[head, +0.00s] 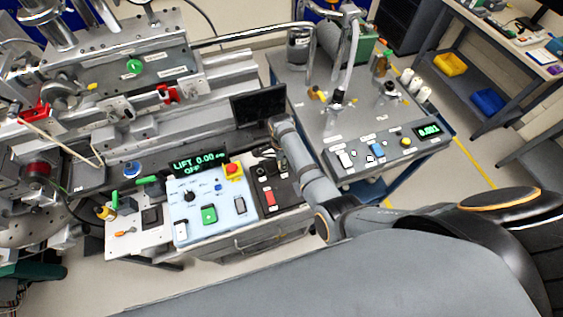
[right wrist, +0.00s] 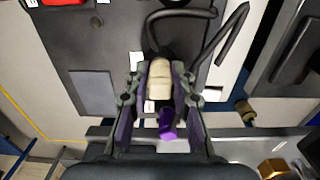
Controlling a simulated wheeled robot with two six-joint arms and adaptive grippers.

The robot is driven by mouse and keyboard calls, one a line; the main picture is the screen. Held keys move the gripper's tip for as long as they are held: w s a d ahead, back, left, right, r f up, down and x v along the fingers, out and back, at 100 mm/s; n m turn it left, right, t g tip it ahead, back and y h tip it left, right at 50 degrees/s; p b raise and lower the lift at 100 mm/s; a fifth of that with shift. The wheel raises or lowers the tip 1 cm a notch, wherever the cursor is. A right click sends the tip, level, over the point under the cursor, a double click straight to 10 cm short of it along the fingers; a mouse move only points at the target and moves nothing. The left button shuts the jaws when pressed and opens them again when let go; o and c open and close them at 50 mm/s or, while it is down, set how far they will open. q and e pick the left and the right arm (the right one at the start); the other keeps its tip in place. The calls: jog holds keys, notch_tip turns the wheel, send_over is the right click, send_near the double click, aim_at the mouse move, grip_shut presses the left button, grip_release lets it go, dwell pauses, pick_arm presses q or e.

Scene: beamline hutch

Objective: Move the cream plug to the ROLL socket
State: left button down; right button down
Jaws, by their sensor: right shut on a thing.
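The cream plug (right wrist: 160,82) is between the two fingers of my right gripper (right wrist: 158,105) in the right wrist view. The gripper is shut on it, and a black cable loops away at its top. A small purple piece (right wrist: 167,125) shows just below the plug, between the fingers. In the head view my right gripper (head: 275,158) hangs over the black panel (head: 287,196) beside the pale blue control box; the plug is too small to make out there. I cannot read a ROLL label or pick out its socket. My left gripper is not in view.
The pale blue control box (head: 222,222) has a green button and a red emergency knob (head: 233,170). A small dark monitor (head: 258,106) stands close behind my right gripper. A grey cart (head: 300,95) with another control panel stands to the right.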

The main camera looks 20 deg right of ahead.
jog(key=shift+f, duration=0.25)
jog(key=c, duration=1.1)
grip_release()
jog(key=shift+o, duration=0.2)
notch_tip(320, 180, up, 8)
jog(key=shift+f, duration=0.2)
